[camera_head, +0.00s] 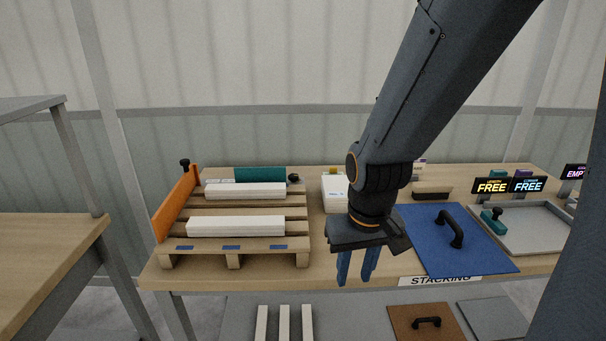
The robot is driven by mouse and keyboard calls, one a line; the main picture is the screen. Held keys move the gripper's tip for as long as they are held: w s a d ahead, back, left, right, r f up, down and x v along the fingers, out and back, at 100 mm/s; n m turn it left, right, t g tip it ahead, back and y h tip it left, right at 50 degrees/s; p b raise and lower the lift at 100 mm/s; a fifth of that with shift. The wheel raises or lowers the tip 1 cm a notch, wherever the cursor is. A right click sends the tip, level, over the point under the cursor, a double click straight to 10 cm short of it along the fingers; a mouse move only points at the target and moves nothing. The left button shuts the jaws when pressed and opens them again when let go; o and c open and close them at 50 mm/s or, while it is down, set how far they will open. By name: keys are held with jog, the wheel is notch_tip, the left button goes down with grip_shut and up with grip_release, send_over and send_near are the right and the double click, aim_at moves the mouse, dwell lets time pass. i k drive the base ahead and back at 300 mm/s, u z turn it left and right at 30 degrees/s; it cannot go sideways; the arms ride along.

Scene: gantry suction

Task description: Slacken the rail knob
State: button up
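Two black knobs are on the pallet's fences. One knob (185,163) stands upright at the far end of the orange rail (177,204), along the pallet's left side. The other knob (293,178) is at the right end of the teal rail (260,175), along the pallet's back. I cannot tell which one the task calls the rail knob. My gripper (355,278) points down at the table's front edge, right of the pallet and apart from both knobs. Its blue fingers are spread with nothing between them.
The wooden pallet (233,245) holds white bars (236,226). A white box (334,192) stands behind my gripper. On the right are a blue panel with a black handle (456,232) and a grey tray (541,229). Several "FREE" signs (491,186) stand behind the tray.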

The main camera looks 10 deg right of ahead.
aim_at(294, 177)
jog(key=z, duration=2.3)
jog(key=k, duration=1)
jog(key=u, duration=1.45)
jog(key=i, duration=1)
